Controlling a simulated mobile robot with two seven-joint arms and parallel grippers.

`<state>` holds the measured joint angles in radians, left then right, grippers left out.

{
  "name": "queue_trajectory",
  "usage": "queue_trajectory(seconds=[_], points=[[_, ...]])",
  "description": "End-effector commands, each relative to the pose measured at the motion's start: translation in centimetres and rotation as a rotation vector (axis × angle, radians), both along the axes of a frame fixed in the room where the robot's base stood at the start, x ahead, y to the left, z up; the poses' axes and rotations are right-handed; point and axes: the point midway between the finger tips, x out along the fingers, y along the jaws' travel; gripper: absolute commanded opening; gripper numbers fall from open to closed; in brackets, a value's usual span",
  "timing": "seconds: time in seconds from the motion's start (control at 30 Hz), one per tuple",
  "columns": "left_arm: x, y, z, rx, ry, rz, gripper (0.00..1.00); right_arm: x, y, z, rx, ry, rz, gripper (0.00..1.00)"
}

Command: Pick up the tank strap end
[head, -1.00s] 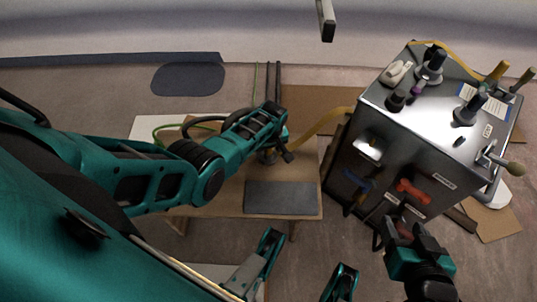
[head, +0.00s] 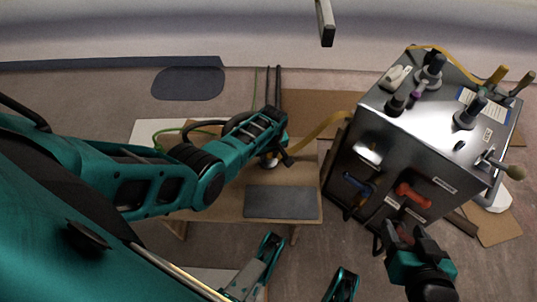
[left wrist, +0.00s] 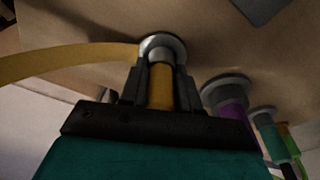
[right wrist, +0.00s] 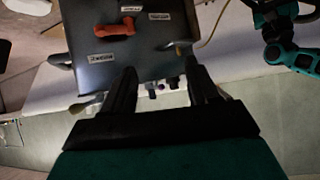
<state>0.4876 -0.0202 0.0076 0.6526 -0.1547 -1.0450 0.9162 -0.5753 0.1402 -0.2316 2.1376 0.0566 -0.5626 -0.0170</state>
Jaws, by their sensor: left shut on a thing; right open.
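The yellow tank strap (head: 322,127) runs from the left side of the metal tank (head: 340,175) down to my left gripper (head: 277,160), over the low wooden table. In the left wrist view the strap (left wrist: 70,62) comes in from the left to a silver collar. My left gripper (left wrist: 160,85) is shut on the yellow strap end (left wrist: 160,88) just below that collar. Whether the end touches the table is unclear. My right gripper (head: 405,238) is open and empty, near the tank's front lower edge; its spread fingers (right wrist: 160,85) show in the right wrist view.
A purple fitting (left wrist: 232,118) and a green fitting (left wrist: 268,135) stand beside my left gripper. A dark grey mat (head: 282,202) lies on the table (head: 225,207). The tank carries red (head: 412,194) and blue (head: 357,182) handles in front and several fittings on top.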

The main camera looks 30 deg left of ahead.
Motion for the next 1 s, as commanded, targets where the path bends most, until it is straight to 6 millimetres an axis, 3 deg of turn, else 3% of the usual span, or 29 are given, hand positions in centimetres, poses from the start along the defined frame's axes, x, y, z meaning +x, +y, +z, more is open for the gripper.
queue_trajectory(seconds=[0.27,0.47,0.67,0.83,1.0], points=[[0.0,0.0,0.7,0.000,0.000,0.000,0.00,0.0,-0.1,0.5,-0.001,0.000,-0.002,0.60],[0.0,0.0,3.2,0.000,-0.001,0.000,0.00,0.1,-0.4,2.1,-0.006,-0.010,-0.009,0.60],[0.1,0.0,8.0,-0.001,-0.004,0.001,0.00,-0.8,-1.5,3.0,-0.031,0.004,-0.017,0.60],[0.0,0.0,12.9,-0.001,-0.003,0.001,0.00,-0.6,-1.4,6.1,-0.027,-0.003,-0.019,0.60],[0.0,-0.1,16.7,-0.001,-0.002,0.001,0.00,-0.6,-1.4,7.9,-0.027,-0.004,-0.018,0.60]])
